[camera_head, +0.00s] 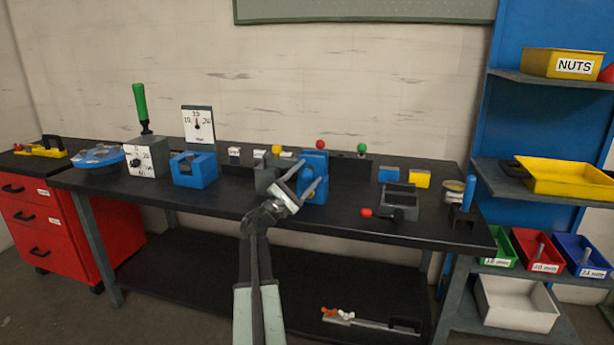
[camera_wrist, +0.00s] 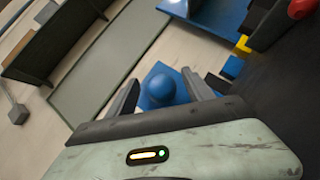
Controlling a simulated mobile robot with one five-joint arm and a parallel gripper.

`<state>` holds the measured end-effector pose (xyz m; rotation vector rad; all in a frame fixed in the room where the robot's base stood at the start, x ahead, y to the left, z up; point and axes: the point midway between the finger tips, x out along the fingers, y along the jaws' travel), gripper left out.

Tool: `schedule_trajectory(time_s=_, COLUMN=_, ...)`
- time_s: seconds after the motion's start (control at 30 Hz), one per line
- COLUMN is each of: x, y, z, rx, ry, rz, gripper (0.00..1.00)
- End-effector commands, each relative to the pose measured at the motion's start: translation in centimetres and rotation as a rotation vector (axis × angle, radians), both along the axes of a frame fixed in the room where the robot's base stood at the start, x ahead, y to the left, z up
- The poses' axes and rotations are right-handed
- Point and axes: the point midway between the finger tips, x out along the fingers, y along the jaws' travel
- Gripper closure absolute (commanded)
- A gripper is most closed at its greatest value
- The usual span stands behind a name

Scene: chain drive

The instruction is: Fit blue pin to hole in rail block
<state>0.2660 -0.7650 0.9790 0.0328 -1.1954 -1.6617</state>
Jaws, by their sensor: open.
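My gripper (camera_head: 307,180) is open in front of a blue upright block (camera_head: 314,160) near the middle of the bench. In the wrist view, a blue rounded knob-like part on a wider blue base (camera_wrist: 165,88) shows between the open jaws of my gripper (camera_wrist: 162,92). I cannot tell whether it is touched or which blue piece it belongs to. A blue upright pin-like piece (camera_head: 469,190) stands in a dark base at the right end of the bench. I cannot tell for sure which block is the rail block, and no hole is clear.
A grey block (camera_head: 398,206) with a red-knobbed lever (camera_head: 367,212) lies right of my gripper. Blue (camera_head: 388,175) and yellow (camera_head: 420,179) pieces sit behind it. A blue holder (camera_head: 194,171) and a grey dial box (camera_head: 146,158) stand left. The front bench strip is mostly clear.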

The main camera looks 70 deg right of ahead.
Motion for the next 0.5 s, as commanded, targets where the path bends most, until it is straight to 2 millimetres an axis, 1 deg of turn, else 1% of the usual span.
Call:
schedule_trajectory(time_s=0.17, x=1.0, y=1.7, z=-1.6, rx=0.000, ry=0.000, rz=0.002, gripper=0.40)
schedule_trajectory(time_s=0.33, x=2.6, y=4.3, z=-3.4, rx=0.000, ry=0.001, rz=0.003, gripper=0.40)
schedule_trajectory(time_s=0.4, x=3.1, y=5.1, z=-3.9, rx=-0.001, ry=0.001, rz=0.002, gripper=0.40)
schedule_trajectory(time_s=0.5, x=3.4, y=5.6, z=-4.0, rx=-0.001, ry=0.001, rz=0.001, gripper=0.40)
